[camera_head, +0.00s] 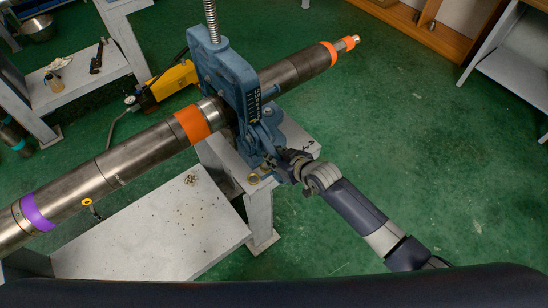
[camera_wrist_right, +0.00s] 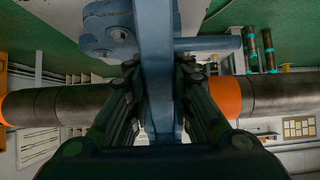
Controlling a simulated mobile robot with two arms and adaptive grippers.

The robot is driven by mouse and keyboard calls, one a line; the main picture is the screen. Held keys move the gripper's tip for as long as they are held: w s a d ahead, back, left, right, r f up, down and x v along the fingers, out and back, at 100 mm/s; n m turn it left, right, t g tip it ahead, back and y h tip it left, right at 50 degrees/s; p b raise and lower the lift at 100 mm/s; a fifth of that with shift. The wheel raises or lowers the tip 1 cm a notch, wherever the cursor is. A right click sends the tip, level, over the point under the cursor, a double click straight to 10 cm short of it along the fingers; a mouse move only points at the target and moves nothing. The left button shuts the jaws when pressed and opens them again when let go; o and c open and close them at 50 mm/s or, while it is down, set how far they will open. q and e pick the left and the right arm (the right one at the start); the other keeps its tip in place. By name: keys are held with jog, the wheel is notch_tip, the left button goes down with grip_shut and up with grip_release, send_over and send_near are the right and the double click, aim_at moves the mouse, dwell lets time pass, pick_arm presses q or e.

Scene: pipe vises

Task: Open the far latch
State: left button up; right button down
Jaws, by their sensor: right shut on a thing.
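A blue pipe vise (camera_head: 222,75) stands on a grey stand and closes around a long steel pipe (camera_head: 140,158) with orange and purple bands. The far latch shows as a blue bar (camera_wrist_right: 157,35) running upright through the right wrist view. My right gripper (camera_head: 284,164) is at the vise's lower right side in the head view. In the wrist view, its dark fingers (camera_wrist_right: 159,78) close on the blue bar from both sides. The gripper hides part of the latch in the head view. My left gripper is not in view.
A grey shelf (camera_head: 150,240) lies below the pipe. A yellow tool (camera_head: 172,80) stands behind the pipe, left of the vise. A grey bench (camera_head: 95,75) is at the upper left. The green floor (camera_head: 420,150) on the right is clear.

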jog(key=shift+r+g+h+p, duration=0.3)
jog(key=shift+r+g+p, duration=0.1)
jog(key=shift+p, duration=0.2)
jog(key=c, duration=1.4)
grip_release()
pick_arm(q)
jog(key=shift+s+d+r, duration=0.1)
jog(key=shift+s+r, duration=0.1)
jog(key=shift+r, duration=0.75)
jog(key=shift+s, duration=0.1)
pick_arm(e)
jog(key=shift+d, duration=0.1)
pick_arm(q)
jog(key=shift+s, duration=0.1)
pick_arm(e)
jog(key=v, duration=1.2)
